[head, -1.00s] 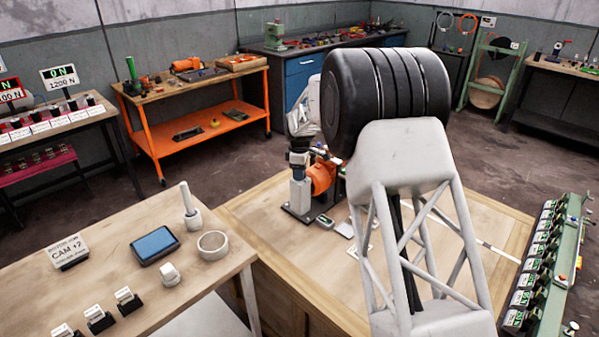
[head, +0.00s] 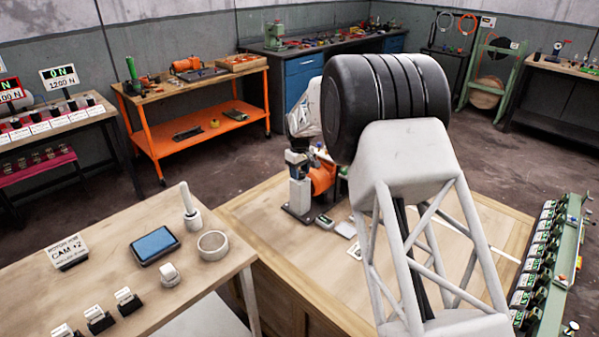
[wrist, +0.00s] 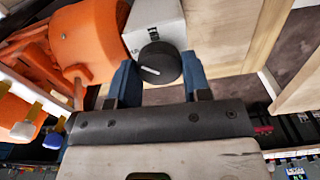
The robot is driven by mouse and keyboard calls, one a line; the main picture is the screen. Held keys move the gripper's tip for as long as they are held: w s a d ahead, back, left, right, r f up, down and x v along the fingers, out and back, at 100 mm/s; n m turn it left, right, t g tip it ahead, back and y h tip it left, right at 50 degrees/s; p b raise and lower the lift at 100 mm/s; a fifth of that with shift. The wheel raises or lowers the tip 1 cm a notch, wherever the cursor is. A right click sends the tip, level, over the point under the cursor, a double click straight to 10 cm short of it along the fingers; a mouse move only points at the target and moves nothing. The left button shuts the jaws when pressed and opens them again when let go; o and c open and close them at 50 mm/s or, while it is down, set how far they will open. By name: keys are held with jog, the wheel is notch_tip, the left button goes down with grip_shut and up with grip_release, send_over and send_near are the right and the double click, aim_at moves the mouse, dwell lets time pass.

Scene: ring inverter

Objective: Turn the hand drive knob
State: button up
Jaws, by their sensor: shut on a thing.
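The hand drive knob (wrist: 160,64) is a round black knob with a white pointer line, on the face of a light grey block (wrist: 152,12) in the wrist view. My gripper (wrist: 160,75) has its two blue fingers on either side of the knob and is shut on it. The pointer line lies nearly level, tilted slightly. In the head view the grey block (head: 300,195) stands on a dark base beside an orange motor-like body (head: 322,175). My arm hides much of this machine there, and the knob cannot be made out.
The orange body (wrist: 90,45) is close on the left in the wrist view, with several coloured-tipped levers below it. The wooden bench (head: 265,215) has small devices near the machine. A side table (head: 110,240) at front left holds a tablet, a ring and several small blocks.

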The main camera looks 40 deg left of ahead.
aim_at(300, 172)
jog(key=m, duration=0.4)
jog(key=shift+d+m, duration=0.1)
jog(key=shift+m, duration=0.3)
jog(key=m, duration=0.4)
jog(key=shift+w+m, duration=0.1)
jog(key=shift+m, duration=0.2)
jog(key=o, duration=0.9)
jog(key=shift+r, duration=0.15)
jog(key=shift+r, duration=3.75)
